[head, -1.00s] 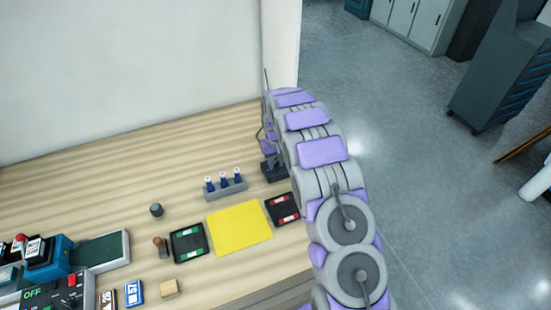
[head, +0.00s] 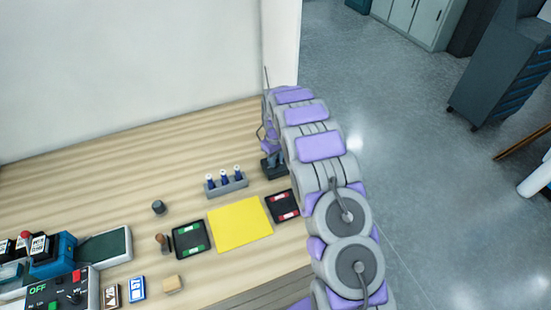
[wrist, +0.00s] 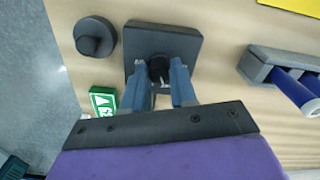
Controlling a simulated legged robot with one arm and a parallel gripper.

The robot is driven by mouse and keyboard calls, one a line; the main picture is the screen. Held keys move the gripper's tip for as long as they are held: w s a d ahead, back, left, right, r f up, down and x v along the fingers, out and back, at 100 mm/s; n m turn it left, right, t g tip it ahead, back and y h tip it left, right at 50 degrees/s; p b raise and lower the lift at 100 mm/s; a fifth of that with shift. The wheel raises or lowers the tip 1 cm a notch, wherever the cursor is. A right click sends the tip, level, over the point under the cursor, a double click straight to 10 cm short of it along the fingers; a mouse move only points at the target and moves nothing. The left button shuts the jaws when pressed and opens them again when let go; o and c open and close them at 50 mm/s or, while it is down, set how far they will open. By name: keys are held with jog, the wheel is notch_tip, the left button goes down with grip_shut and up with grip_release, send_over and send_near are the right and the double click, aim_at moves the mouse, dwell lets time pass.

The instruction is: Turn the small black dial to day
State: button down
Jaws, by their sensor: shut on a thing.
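The small black dial (wrist: 158,67) sits on top of a dark square box (wrist: 187,42) in the wrist view. My gripper (wrist: 160,78) is shut on the dial, with one blue-grey finger on each side. The fingers hide part of the dial, and I cannot read any day mark or the pointer's setting. In the head view the dark box (head: 271,170) stands at the table's far right edge, with my gripper (head: 272,158) above it, partly behind my arm.
A round black knobbed piece (wrist: 95,37) and a green-and-white block (wrist: 103,101) lie beside the box. A grey rack (head: 227,188) with blue bottles, a yellow sheet (head: 240,224) and a black tray with red pieces (head: 283,206) are near. The table's back left is clear.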

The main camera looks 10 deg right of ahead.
jog(key=c, duration=0.9)
grip_release()
notch_tip(320, 180, up, 17)
jog(key=p, duration=0.1)
jog(key=shift+r, duration=0.15)
jog(key=shift+a, duration=0.1)
